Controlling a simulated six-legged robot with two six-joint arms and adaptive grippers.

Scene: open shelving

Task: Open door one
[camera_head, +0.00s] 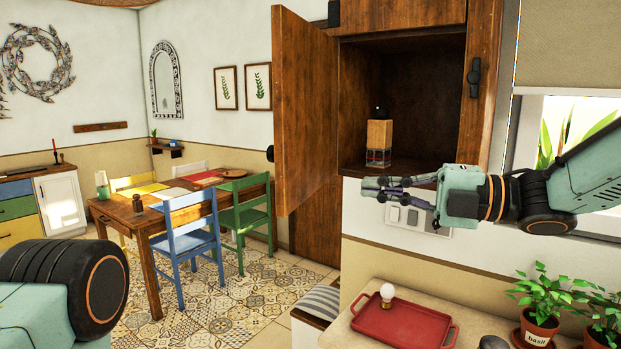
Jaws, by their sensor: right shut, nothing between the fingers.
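A wooden cabinet door (300,115) stands swung open to the left of the wall cabinet (430,70). The cabinet's dark inside shows, with a wood-topped glass grinder (379,140) standing on its floor. A black latch (475,78) sits on the frame at the right. My right gripper (368,190) comes in from the right, shut and empty, in front of the wall just below the cabinet opening and apart from the door.
A red tray (403,326) with a light bulb (387,291) lies on the counter below. Potted plants (540,310) stand at the right. A dining table (150,215) with coloured chairs is further back left. Tiled floor between is open.

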